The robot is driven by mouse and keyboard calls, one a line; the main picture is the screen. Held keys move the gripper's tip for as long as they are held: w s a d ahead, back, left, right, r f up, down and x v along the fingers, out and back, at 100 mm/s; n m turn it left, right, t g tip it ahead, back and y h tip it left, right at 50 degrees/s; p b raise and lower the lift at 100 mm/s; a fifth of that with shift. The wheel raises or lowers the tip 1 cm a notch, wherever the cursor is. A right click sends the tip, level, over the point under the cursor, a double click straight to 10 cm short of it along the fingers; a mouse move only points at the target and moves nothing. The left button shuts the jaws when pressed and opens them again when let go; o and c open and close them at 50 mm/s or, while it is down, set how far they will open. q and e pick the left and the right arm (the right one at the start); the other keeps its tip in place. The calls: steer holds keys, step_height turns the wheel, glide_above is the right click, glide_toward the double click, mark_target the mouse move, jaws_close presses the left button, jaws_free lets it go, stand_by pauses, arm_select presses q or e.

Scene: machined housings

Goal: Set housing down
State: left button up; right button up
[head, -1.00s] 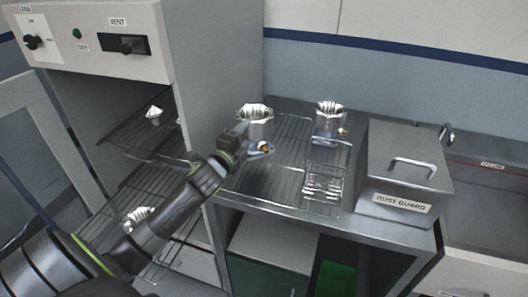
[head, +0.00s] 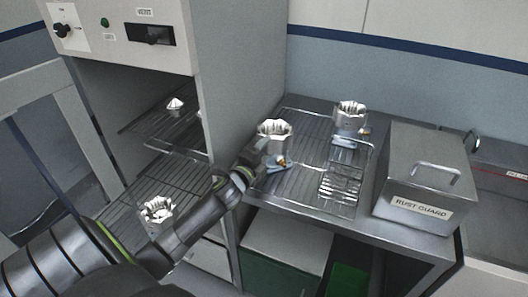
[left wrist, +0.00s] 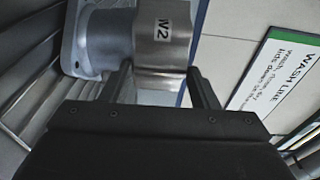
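A silver housing (head: 274,132) with a toothed rim is upright over the left part of the wire rack (head: 305,190) on the metal bench. In the left wrist view the housing (left wrist: 160,45) carries a "W2" label and has a flange at its left end. My left gripper (head: 258,155) is shut on it, one finger on each side of the body. I cannot tell whether its base touches the rack. A second housing (head: 350,115) stands at the rack's back right. My right gripper is not in view.
A wire basket (head: 341,183) sits on the rack's right part. A grey lidded "RUST GUARD" box (head: 425,180) stands right of it. The open oven cabinet (head: 240,75) at left has shelves holding other housings, one on the lower shelf (head: 157,208).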

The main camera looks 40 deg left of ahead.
arm_select(q)
steer(key=o, duration=0.5)
steer(key=shift+s, duration=0.1)
steer(key=shift+r, duration=0.1)
steer(key=shift+s, duration=0.25)
steer(key=s+b, duration=0.1)
steer(key=s, duration=0.2)
steer(key=s+d+b, duration=0.1)
steer(key=s, duration=0.3)
steer(key=s+b, duration=0.1)
steer(key=s, duration=0.3)
steer(key=shift+s+d, duration=0.2)
steer(key=shift+d, duration=0.05)
